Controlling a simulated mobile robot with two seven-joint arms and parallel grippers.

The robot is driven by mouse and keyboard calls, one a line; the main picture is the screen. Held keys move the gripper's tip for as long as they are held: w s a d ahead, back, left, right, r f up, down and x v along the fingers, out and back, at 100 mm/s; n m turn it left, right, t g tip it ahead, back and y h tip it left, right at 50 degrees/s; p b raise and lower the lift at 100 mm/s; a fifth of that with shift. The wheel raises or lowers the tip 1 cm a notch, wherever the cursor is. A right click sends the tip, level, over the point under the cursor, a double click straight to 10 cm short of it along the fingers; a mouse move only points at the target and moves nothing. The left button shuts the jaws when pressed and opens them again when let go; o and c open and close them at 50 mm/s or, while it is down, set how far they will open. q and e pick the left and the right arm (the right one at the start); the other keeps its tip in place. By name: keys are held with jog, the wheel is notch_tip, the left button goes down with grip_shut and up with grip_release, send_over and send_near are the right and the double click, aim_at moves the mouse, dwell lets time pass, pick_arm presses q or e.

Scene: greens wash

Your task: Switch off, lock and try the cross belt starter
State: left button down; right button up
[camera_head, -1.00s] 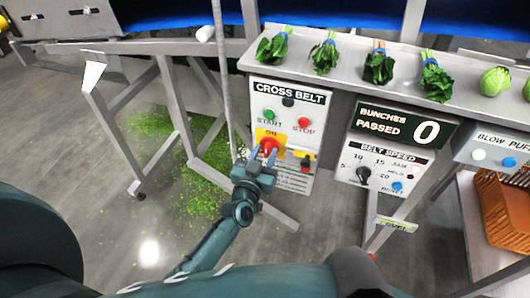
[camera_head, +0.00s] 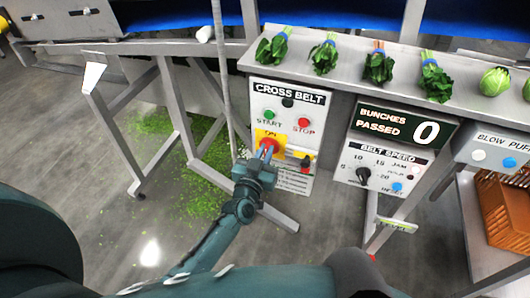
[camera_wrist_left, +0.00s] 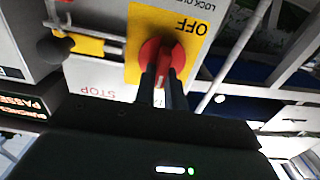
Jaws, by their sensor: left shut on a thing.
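The CROSS BELT starter panel (camera_head: 258,99) is a light box below the shelf, with a green START button (camera_head: 269,115) and a red STOP button (camera_head: 303,123). Below them is a yellow plate marked ON, with a red rotary handle (camera_head: 267,142). My left gripper (camera_head: 267,152) is shut on this handle, which also shows between the fingers in the left wrist view (camera_wrist_left: 163,62). OFF reads upside down on the plate there. I cannot tell exactly where the handle points. A yellow bar with a dark knob (camera_wrist_left: 57,47) sits beside the plate. My right gripper is out of view.
To the right are the BUNCHES PASSED display (camera_head: 402,127), the BELT SPEED panel (camera_head: 350,180) and the blow-puff box (camera_head: 492,147). Bunches of greens lie on the shelf (camera_head: 345,80) above. An orange crate (camera_head: 505,210) stands at the far right. Green scraps litter the floor at left.

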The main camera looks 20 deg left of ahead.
pick_arm(q)
jog(key=shift+n, duration=0.4)
jog(key=shift+a+f+n+b, duration=0.2)
jog(key=shift+n+b, duration=0.5)
jog(key=shift+n, duration=2.15)
jog(key=shift+a+f+n+b, duration=0.2)
jog(key=shift+n+b, duration=0.55)
jog(key=shift+n, duration=2.05)
jog(key=shift+a+f+n+b, duration=0.15)
jog(key=shift+n+b, duration=0.55)
jog(key=shift+n, duration=2.15)
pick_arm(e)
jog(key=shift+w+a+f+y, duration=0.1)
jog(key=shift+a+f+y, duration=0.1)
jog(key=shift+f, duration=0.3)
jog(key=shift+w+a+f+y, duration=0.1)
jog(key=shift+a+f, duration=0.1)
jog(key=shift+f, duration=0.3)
pick_arm(q)
jog(key=c, duration=1.5)
grip_release()
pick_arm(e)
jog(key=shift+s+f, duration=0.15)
pick_arm(q)
jog(key=shift+s, duration=0.1)
